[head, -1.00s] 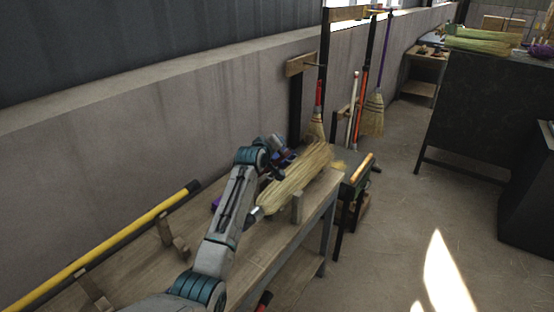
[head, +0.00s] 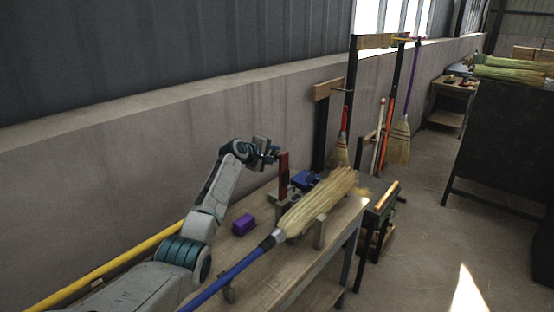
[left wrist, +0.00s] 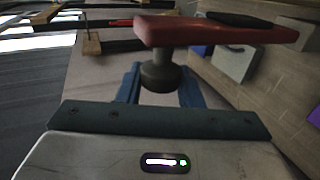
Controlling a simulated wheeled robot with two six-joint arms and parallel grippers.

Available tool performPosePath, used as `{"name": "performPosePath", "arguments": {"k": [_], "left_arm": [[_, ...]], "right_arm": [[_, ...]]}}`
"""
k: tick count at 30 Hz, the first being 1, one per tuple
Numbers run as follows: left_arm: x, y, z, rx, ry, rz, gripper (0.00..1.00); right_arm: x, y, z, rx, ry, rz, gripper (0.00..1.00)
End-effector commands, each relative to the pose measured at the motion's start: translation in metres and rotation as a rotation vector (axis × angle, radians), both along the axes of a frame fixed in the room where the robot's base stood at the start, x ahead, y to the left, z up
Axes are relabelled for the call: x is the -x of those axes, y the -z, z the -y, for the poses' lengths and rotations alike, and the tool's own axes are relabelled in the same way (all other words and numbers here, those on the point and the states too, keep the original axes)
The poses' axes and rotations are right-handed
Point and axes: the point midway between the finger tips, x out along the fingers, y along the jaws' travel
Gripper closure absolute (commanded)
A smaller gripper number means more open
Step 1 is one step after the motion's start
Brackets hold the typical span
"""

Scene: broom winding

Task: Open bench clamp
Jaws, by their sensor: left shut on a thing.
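My left gripper (head: 272,152) is at the top of the lever. In the left wrist view, my left gripper (left wrist: 160,82) is shut on the dark knob (left wrist: 160,72) of the red lever (left wrist: 215,31), between its blue fingers. A broom with a straw head (head: 315,203) and blue handle (head: 222,278) lies across the workbench (head: 275,285). My right gripper is out of view.
A purple block (head: 243,225) lies on the bench left of the broom. A grey upright block (head: 320,231) stands against the broom's near side. A yellow pole (head: 110,268) runs along the wall.

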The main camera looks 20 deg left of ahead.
Motion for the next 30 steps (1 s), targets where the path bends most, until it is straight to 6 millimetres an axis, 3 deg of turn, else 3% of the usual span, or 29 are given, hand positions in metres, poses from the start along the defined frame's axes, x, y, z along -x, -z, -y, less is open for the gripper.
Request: {"name": "performPosePath", "arguments": {"k": [16,17,20,30], "left_arm": [[-0.0016,0.0009,-0.0027,0.026,0.002,-0.009,1.0],[-0.0016,0.0009,-0.0027,0.026,0.002,-0.009,0.65],[-0.0016,0.0011,-0.0027,0.026,0.002,-0.009,0.46],[-0.0001,0.0012,-0.0042,0.025,0.001,-0.009,0.46]], "right_arm": [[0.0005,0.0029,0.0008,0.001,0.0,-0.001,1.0],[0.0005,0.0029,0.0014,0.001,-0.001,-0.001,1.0],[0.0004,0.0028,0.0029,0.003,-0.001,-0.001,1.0],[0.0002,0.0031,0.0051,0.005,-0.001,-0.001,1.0]]}}
